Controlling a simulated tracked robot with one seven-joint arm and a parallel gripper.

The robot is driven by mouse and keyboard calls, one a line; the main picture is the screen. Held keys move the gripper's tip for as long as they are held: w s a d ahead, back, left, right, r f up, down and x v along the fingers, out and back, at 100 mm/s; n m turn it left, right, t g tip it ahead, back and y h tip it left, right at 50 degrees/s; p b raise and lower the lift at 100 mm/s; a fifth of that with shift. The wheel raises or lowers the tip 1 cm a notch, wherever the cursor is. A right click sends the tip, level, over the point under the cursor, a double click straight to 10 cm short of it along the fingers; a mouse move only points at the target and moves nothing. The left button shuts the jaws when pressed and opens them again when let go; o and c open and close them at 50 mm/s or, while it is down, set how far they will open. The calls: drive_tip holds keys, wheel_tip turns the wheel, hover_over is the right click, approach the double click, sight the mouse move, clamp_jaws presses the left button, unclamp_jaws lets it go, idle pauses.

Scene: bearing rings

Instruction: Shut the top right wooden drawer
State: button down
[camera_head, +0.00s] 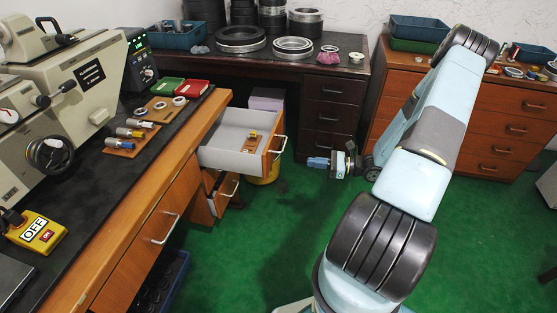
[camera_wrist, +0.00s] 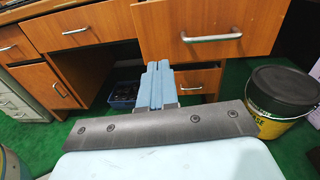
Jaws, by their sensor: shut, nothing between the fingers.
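The top right wooden drawer (camera_head: 274,152) of the left desk is pulled well out in the head view. Its grey inside (camera_head: 222,135) shows, with a small wooden piece in it. Its front panel (camera_wrist: 245,22) and metal handle (camera_wrist: 212,38) fill the upper right of the wrist view. My gripper (camera_head: 312,162) is shut and empty, with blue fingers pointing toward the drawer front. In the head view it is apart from the drawer, to the right of it. In the wrist view the fingertips (camera_wrist: 158,68) appear just left of and below the handle.
A lower drawer (camera_head: 227,191) with its own handle is also partly out. A yellow bucket (camera_wrist: 278,128) with a dark lid stands on the green floor right of the drawers. A dark desk (camera_head: 330,118) stands behind. The floor (camera_head: 270,240) before the drawers is clear.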

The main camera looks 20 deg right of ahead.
drive_tip(key=f+m+t, duration=0.1)
drive_tip(key=f, duration=0.1)
approach(270, 158)
drive_tip(key=x, duration=0.5)
drive_tip(key=shift+w+a+f, duration=0.1)
drive_tip(key=shift+w, duration=0.05)
drive_tip(key=shift+x, duration=0.75)
